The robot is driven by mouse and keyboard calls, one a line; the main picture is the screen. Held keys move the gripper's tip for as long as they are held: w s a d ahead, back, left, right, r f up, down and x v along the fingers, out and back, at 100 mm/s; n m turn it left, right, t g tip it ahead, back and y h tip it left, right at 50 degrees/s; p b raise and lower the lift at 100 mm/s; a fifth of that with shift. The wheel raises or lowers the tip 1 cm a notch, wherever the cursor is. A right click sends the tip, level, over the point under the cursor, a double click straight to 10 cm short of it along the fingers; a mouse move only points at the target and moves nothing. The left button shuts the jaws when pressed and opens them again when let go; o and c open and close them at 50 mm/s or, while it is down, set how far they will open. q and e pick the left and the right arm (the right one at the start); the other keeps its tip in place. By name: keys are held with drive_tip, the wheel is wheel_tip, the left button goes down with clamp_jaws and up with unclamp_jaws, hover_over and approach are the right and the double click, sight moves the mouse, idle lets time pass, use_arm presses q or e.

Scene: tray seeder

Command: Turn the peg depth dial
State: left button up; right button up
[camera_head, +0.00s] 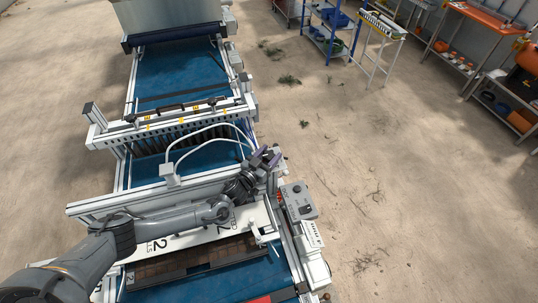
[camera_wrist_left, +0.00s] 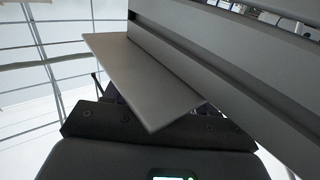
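The tray seeder is a long machine with a blue conveyor belt (camera_head: 180,72). My left arm reaches in from the left across it, and my left gripper (camera_head: 266,157) is at the machine's right side, near the white frame. Its fingers are too small to judge in the head view. In the wrist view a grey plate hides most of them. A grey control box (camera_head: 299,201) with small dark knobs stands on the right edge, below and right of the gripper and apart from it. I cannot tell which part is the peg depth dial. My right gripper is not in view.
A cross frame (camera_head: 175,110) with yellow marks spans the belt behind the gripper. White hoses (camera_head: 205,130) arch close to it. In the wrist view a long grey beam (camera_wrist_left: 230,65) passes close by. Sandy floor (camera_head: 400,180) is open to the right; shelves stand farther back.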

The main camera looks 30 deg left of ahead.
use_arm(q)
drive_tip(key=shift+c, duration=0.6)
drive_tip(key=shift+d+n+y, duration=0.1)
drive_tip(key=shift+n+y, duration=0.3)
drive_tip(key=shift+y, duration=0.2)
drive_tip(key=shift+f+n+y, duration=0.1)
drive_tip(key=shift+n+y, duration=0.5)
drive_tip(key=shift+y, duration=0.4)
drive_tip(key=n+g+y+b, duration=0.1)
drive_tip(key=n+y, duration=0.1)
drive_tip(key=y, duration=0.1)
drive_tip(key=shift+f+n+y, duration=0.1)
drive_tip(key=shift+n+y, duration=0.2)
drive_tip(key=n+g+y+b, duration=0.2)
drive_tip(key=n+y+b, duration=0.1)
drive_tip(key=y, duration=0.1)
drive_tip(key=shift+g+y, duration=0.4)
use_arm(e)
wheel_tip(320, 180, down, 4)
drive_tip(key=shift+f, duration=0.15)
use_arm(q)
drive_tip(key=shift+n+g+y+b, duration=0.5)
drive_tip(key=shift+n+y+b, duration=0.1)
drive_tip(key=shift+n+b, duration=0.1)
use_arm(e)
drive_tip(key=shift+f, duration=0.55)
use_arm(q)
drive_tip(key=shift+r, duration=0.2)
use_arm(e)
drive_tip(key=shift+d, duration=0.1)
